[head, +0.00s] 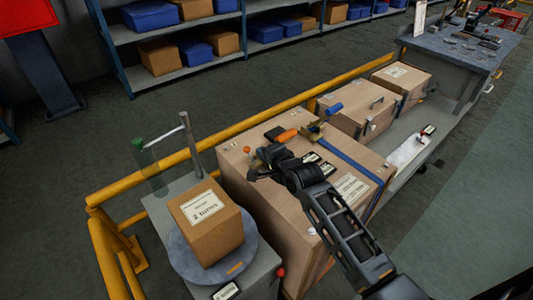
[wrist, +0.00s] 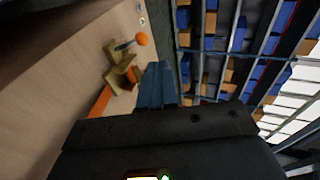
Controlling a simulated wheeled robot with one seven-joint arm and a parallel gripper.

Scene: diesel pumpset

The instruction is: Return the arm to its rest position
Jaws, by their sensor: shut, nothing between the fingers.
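My gripper (head: 256,163) is at the end of my dark arm, over the large tan box (head: 244,180) in the head view. In the wrist view my gripper (wrist: 158,72) has its fingers together, with nothing seen between them. A brass-coloured fitting with an orange knob (wrist: 142,39) lies beyond the fingers in the wrist view. My arm reaches in from the lower right of the head view and hides part of the box top.
A smaller cardboard box (head: 209,222) stands on a round grey plate (head: 185,261) at left. A yellow rail (head: 262,117) runs behind the boxes. Shelves with blue and brown bins (head: 180,57) stand at the back. Open floor (head: 470,200) lies at right.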

